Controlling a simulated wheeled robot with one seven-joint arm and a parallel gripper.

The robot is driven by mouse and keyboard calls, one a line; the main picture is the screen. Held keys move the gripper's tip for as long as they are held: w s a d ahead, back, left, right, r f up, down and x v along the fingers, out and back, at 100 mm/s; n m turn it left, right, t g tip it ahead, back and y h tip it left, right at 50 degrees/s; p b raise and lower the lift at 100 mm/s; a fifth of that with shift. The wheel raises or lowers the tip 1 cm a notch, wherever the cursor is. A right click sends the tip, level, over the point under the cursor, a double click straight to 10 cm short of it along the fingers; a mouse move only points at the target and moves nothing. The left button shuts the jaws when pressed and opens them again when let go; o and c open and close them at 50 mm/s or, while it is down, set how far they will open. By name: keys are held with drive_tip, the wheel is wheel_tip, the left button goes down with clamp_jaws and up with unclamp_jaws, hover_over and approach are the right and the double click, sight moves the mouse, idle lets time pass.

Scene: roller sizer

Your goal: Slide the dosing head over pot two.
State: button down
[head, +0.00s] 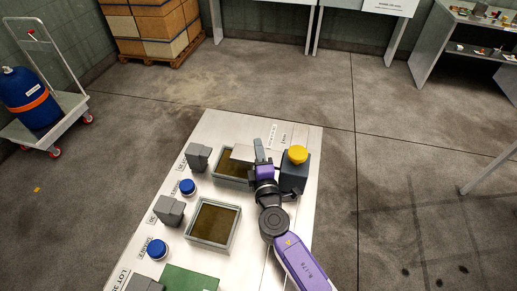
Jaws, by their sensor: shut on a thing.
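A dark block with a yellow cap, which I take as the dosing head (294,176), stands on the right side of the metal bench beside the far pot. A square pot with brown contents (232,164) is at the far end, partly under a light grey plate (242,153). A second such pot (213,222) lies nearer and is uncovered. I cannot read which pot is two. My gripper (259,149) is at the left of the dark block, by the plate, with its jaws shut; the gripped part is hidden by the gripper itself.
Grey blocks (170,209) and blue round caps (187,187) line the bench's left side. A green panel (188,279) is at the near end. A trolley with a blue cylinder (28,97) stands left; stacked boxes (152,25) stand behind. The floor right of the bench is clear.

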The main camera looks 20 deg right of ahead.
idle(0.9)
drive_tip(key=s+a+b, duration=0.3)
drive_tip(key=s+a, duration=0.8)
drive_tip(key=s, duration=0.5)
drive_tip(key=shift+a+b, duration=0.3)
drive_tip(key=shift+a, duration=0.1)
drive_tip(key=shift+s, duration=0.1)
drive_tip(key=c, duration=1.4)
unclamp_jaws()
drive_tip(key=b+v, duration=0.2)
drive_tip(key=v, duration=0.5)
drive_tip(key=shift+s+a, duration=0.1)
drive_tip(key=shift+s, duration=0.3)
